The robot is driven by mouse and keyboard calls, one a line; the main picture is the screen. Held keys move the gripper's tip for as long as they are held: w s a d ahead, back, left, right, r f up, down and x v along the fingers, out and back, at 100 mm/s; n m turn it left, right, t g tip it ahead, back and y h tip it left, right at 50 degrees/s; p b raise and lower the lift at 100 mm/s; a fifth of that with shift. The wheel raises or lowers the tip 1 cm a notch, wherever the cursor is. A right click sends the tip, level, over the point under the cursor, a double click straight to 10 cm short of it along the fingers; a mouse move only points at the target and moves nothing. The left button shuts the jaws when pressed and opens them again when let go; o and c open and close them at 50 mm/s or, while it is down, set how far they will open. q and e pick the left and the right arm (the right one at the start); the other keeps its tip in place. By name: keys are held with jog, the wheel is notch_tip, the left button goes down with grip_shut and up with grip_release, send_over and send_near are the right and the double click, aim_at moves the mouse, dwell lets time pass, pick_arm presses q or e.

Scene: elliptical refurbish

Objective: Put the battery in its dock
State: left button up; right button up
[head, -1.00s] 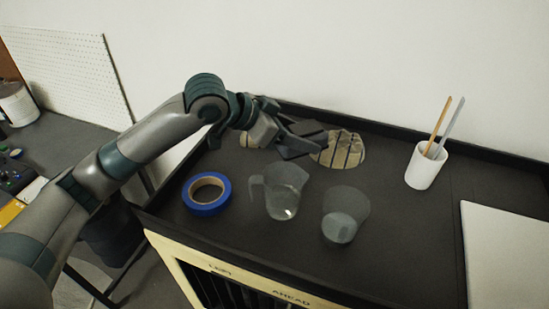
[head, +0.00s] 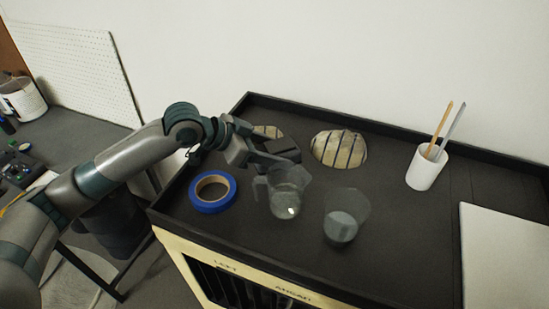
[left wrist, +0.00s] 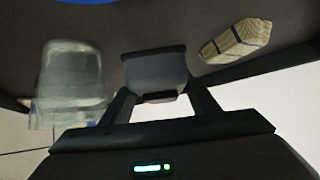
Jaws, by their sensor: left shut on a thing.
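My left gripper (head: 268,158) is shut on a dark block, which I take to be the battery (head: 283,149). It is above the black tray top, just behind the clear jug. In the left wrist view the held block (left wrist: 155,72) shows as a grey body with dark edges between the two fingers of the gripper (left wrist: 160,100). The gripper partly hides one of the striped bundles. I cannot make out the dock in either view. My right gripper is not in view.
On the black cart top (head: 400,225) stand a blue tape roll (head: 229,193), a clear jug (head: 287,195), a clear cup (head: 345,222), a striped bundle (head: 340,150), a white holder with sticks (head: 425,168) and a white board (head: 505,250). A pegboard bench (head: 75,130) is left.

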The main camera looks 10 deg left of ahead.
pick_arm(q)
jog(key=shift+f+p, duration=0.4)
jog(key=shift+f, duration=1)
jog(key=o, duration=1.1)
jog(key=shift+f, duration=0.15)
jog(key=shift+o, duration=0.2)
jog(key=b+v, duration=0.3)
jog(key=v, duration=0.7)
jog(key=shift+s+a+r, duration=0.15)
jog(key=shift+a+r, duration=0.1)
jog(key=shift+r, duration=0.05)
jog(key=shift+s+a+r, duration=0.3)
jog(key=shift+a+r, duration=0.1)
jog(key=shift+r, duration=0.05)
jog(key=shift+o, duration=0.6)
